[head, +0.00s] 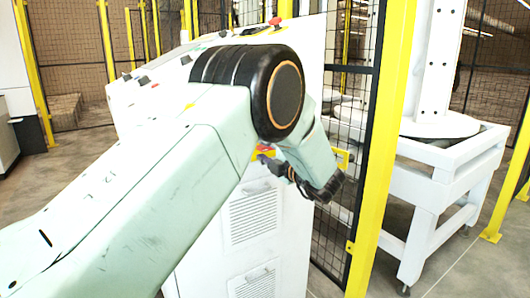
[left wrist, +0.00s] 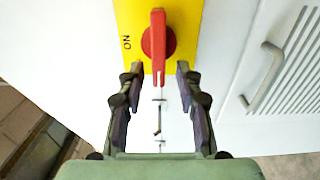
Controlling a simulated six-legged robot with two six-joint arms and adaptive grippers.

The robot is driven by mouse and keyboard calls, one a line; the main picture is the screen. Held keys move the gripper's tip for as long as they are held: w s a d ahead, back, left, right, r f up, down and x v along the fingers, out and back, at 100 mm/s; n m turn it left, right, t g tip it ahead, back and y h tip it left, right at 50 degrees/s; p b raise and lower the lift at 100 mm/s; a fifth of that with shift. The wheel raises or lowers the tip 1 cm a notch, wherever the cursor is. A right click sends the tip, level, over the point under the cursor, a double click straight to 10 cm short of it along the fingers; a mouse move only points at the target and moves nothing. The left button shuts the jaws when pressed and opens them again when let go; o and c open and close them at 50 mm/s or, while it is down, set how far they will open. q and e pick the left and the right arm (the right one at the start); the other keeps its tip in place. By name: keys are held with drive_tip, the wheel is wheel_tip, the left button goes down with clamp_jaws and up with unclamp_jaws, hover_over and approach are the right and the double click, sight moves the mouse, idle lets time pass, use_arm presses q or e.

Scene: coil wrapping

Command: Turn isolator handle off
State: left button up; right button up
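The red isolator handle (left wrist: 158,45) sits on a yellow plate (left wrist: 187,15) on the white cabinet, with the letters "ON" to its left in the left wrist view. My left gripper (left wrist: 156,72) is open and empty. Its two fingers point at the handle, one on either side of the handle's lower end and apart from it. In the head view my left gripper (head: 272,160) is by the cabinet front, and a small part of the yellow plate (head: 262,150) shows next to it. The rest of the plate is hidden behind my arm. My right gripper is not in view.
The white cabinet (head: 245,270) has louvred vents and a metal door handle (left wrist: 264,76). A sloped control panel with buttons (head: 144,80) tops it. A yellow post (head: 385,150) and black mesh fence stand to the right, with a white machine frame (head: 440,165) beyond.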

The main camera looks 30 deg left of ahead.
use_arm(q)
drive_tip(key=v, duration=1.2)
drive_tip(key=d+f+m+t+h+p, duration=0.25)
drive_tip(key=f+m+t+h, duration=0.45)
drive_tip(key=f+m, duration=1)
drive_tip(key=s+d+f+m+g+h, duration=0.2)
drive_tip(key=s+f+m+g+h, duration=0.25)
drive_tip(key=s+m, duration=0.3)
drive_tip(key=s+d+f+m+g+h+p, duration=0.1)
drive_tip(key=s+f+m+g+p, duration=0.1)
drive_tip(key=s, duration=0.9)
drive_tip(key=s+d+f+m+g+h+p, duration=0.1)
drive_tip(key=s+f+g, duration=0.3)
drive_tip(key=s, duration=0.7)
drive_tip(key=s+d+f+m+g+h+p, duration=0.2)
drive_tip(key=s+f+m+g+h+p, duration=0.1)
drive_tip(key=s, duration=0.9)
drive_tip(key=shift+f+m, duration=0.35)
drive_tip(key=shift+f, duration=0.05)
